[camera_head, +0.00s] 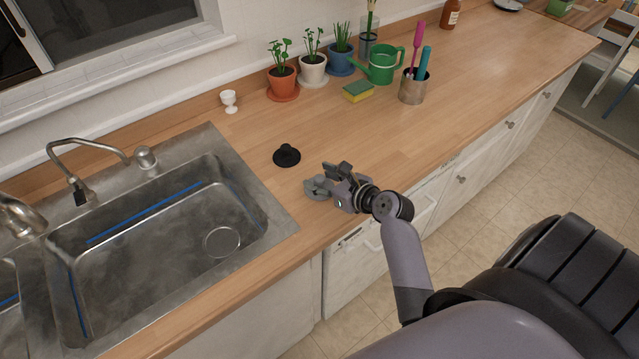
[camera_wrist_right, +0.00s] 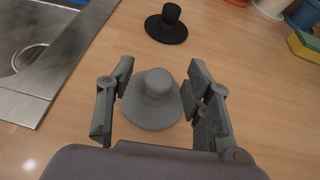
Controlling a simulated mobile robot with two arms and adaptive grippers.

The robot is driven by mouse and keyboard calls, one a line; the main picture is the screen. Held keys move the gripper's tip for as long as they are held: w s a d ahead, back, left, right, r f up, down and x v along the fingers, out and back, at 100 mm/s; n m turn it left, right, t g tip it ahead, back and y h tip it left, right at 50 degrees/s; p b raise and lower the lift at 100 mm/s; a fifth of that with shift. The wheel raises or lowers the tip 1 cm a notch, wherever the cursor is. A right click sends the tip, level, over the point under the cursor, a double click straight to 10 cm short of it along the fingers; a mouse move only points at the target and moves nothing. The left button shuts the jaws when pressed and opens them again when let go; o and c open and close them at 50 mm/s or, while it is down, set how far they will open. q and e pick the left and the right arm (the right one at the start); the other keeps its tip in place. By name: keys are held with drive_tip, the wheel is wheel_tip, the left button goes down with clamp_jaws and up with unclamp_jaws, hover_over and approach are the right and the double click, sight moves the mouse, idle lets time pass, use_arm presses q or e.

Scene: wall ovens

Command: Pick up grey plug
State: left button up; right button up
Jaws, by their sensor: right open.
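The grey plug (camera_wrist_right: 153,97) stands upright on the wooden counter, its round knob above a wide disc. In the head view the grey plug (camera_head: 316,188) is near the counter's front edge, right of the sink, partly covered by my gripper. My right gripper (camera_head: 335,180) is open. In the right wrist view, its two fingers (camera_wrist_right: 155,88) stand on either side of the plug's knob, with gaps beside the knob. A black plug (camera_head: 286,155) of like shape is a little farther back; it also shows in the right wrist view (camera_wrist_right: 168,24). My left gripper is not seen.
A metal sink (camera_head: 160,215) lies to the left. A white egg cup (camera_head: 230,101), potted plants, a green watering can (camera_head: 383,65), a sponge (camera_head: 357,91) and a utensil cup (camera_head: 413,88) stand along the back.

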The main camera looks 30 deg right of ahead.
drive_tip(key=shift+x, duration=0.8)
drive_tip(key=shift+c, duration=0.3)
clamp_jaws()
